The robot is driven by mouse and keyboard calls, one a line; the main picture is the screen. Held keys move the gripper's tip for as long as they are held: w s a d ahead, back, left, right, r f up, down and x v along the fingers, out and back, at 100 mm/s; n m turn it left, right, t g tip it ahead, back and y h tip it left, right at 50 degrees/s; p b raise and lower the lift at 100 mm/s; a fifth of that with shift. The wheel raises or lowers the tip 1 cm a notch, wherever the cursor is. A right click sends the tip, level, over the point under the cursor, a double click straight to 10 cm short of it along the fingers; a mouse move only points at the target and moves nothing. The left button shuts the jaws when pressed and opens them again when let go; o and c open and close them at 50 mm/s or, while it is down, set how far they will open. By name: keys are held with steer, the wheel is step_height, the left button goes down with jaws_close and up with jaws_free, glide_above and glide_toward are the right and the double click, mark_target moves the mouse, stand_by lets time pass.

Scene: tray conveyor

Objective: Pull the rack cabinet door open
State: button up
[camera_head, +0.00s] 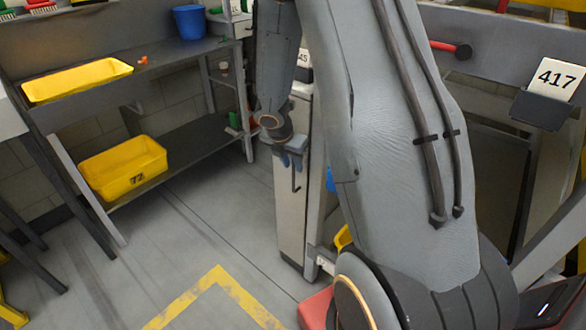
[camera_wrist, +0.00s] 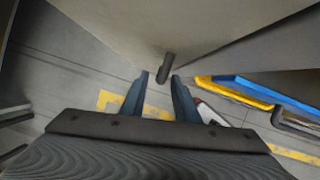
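The rack cabinet (camera_head: 290,225) is a tall, narrow pale grey unit in the middle of the head view, partly hidden behind my arm. Its dark bar handle (camera_head: 297,180) runs upright on the front. My gripper (camera_head: 290,158) is at the handle's upper part, pointing at the cabinet face. In the wrist view the handle (camera_wrist: 166,68) shows nearly end-on as a short dark bar, against the pale door panel (camera_wrist: 150,30). The two blue fingers (camera_wrist: 160,76) are apart, with the handle at their tips, roughly between them. I cannot tell whether they touch it, or whether the door is ajar.
A dark shelf unit at left holds two yellow bins (camera_head: 78,80) (camera_head: 124,168) and a blue bucket (camera_head: 190,22). Yellow and blue trays (camera_wrist: 270,92) lie right of the panel. Floor (camera_head: 190,240) left of the cabinet is clear, with yellow tape (camera_head: 215,283).

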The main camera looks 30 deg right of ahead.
steer(key=shift+x, duration=1.15)
jaws_close()
